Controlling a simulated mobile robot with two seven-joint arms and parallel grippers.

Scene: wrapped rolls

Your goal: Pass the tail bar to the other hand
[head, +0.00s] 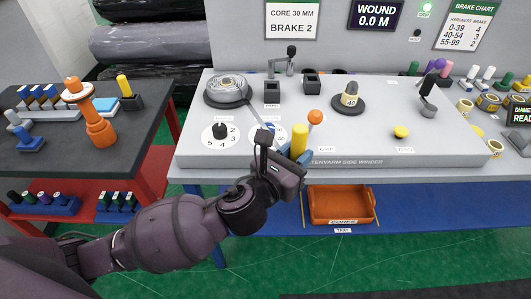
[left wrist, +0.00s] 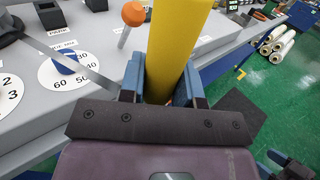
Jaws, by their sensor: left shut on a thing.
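My left gripper (head: 291,162) is shut on a yellow bar, the tail bar (head: 300,138), in front of the grey winder's front edge. In the left wrist view the yellow bar (left wrist: 178,45) stands up between the blue fingers (left wrist: 160,85) and runs out of the top of the picture. Its lower end is hidden by the gripper. My right gripper is not in the head view. A dark piece with a bluish tip at the lower right of the left wrist view may be part of it; its jaws cannot be made out.
The grey winder bench (head: 220,155) carries an orange-knobbed lever (head: 314,117) just beside the bar, a dial (head: 220,132) and a yellow button (head: 401,131). An orange tray (head: 340,205) sits below. Another yellow peg (head: 124,85) stands on the dark left table (head: 60,145).

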